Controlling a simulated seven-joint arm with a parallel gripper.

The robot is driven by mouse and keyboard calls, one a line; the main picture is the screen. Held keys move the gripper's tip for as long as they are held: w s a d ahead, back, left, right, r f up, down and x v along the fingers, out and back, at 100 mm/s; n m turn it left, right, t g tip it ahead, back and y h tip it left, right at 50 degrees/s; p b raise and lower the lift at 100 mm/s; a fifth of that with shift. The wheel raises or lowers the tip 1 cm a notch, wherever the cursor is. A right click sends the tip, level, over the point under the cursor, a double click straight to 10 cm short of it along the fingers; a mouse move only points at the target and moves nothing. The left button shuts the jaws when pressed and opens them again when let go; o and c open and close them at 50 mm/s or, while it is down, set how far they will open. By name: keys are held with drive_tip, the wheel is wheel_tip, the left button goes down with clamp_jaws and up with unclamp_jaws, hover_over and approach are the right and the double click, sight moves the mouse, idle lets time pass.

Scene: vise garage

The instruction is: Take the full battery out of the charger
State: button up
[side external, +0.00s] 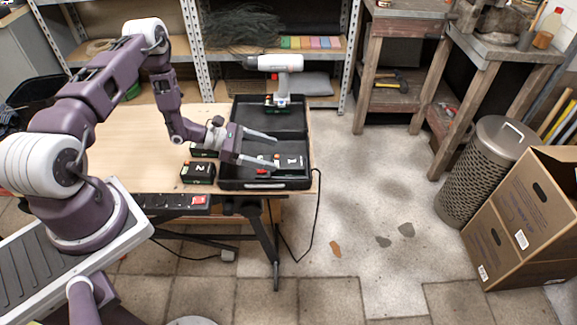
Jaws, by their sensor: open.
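My gripper (273,151) is open, its two fingers pointing right over the near half of a black case (308,182) on the workbench. A dark block marked "1" (293,161) is in the case, just right of the fingertips; I cannot tell whether it sits in a charger. A small red part (262,172) shows beside the lower finger. A black block marked "2" (197,173) is on the bench, left of the case. Another dark item (203,151) behind it is partly hidden by my wrist. No charger can be told for certain, and no charge lights are readable.
A white and grey drill (278,68) stands upright at the far half of the case. A power strip (180,202) with a red switch is on the bench's front edge. A black cable (317,215) hangs down on the right. The bench's left part is clear.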

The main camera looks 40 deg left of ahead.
sight(289, 161)
drive_tip(key=x, duration=0.5)
drive_tip(key=shift+s+d+f, duration=0.15)
drive_tip(key=shift+d+f, duration=0.05)
drive_tip(key=shift+f, duration=0.2)
clamp_jaws()
